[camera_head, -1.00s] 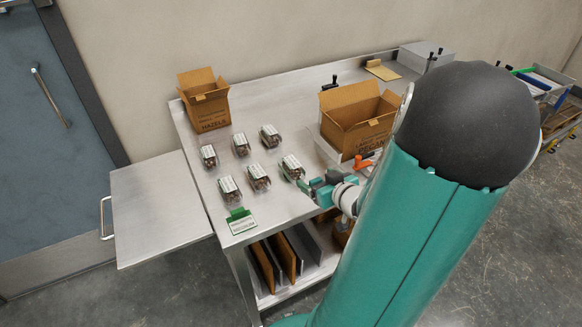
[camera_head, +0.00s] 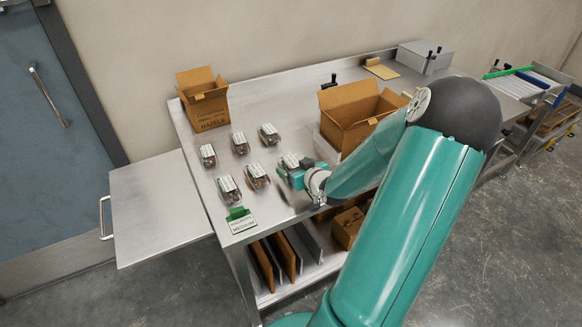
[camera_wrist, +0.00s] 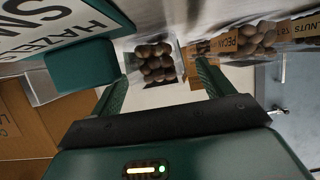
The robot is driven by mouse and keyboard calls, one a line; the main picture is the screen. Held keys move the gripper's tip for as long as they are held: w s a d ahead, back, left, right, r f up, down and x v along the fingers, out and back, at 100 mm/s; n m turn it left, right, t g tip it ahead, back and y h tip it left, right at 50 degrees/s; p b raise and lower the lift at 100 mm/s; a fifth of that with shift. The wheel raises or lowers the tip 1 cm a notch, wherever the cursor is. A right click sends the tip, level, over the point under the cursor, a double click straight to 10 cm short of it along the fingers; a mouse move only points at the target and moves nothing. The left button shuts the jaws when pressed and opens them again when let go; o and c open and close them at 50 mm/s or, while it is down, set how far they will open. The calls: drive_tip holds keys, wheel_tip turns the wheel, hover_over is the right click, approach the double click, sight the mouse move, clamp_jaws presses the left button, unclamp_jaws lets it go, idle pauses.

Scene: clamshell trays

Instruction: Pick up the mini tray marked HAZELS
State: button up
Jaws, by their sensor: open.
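Several clear mini trays with white-topped labels stand in two rows on the steel table; their lettering is too small to read in the head view. My gripper (camera_head: 292,178) is low at the front right tray (camera_head: 288,162) and partly covers it. In the wrist view my gripper (camera_wrist: 161,72) is open, with a clear tray of round brown nuts (camera_wrist: 153,62) showing between and beyond its fingers. I cannot tell whether the fingers touch it, and its label is not readable. A tray marked PECAN (camera_wrist: 247,42) and one marked NUTS (camera_wrist: 302,28) are to the right.
A sign reading HAZELS and SM (camera_wrist: 65,28) is close by my gripper's left finger. A carton marked HAZELS (camera_head: 205,108) stands at the back left, and another open carton (camera_head: 352,118) stands behind my arm. A green-clipped MEDIUM sign (camera_head: 241,223) is at the front edge.

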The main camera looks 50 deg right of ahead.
drive_tip(key=shift+w, duration=0.15)
drive_tip(key=c, duration=1.1)
drive_tip(key=shift+r, duration=0.15)
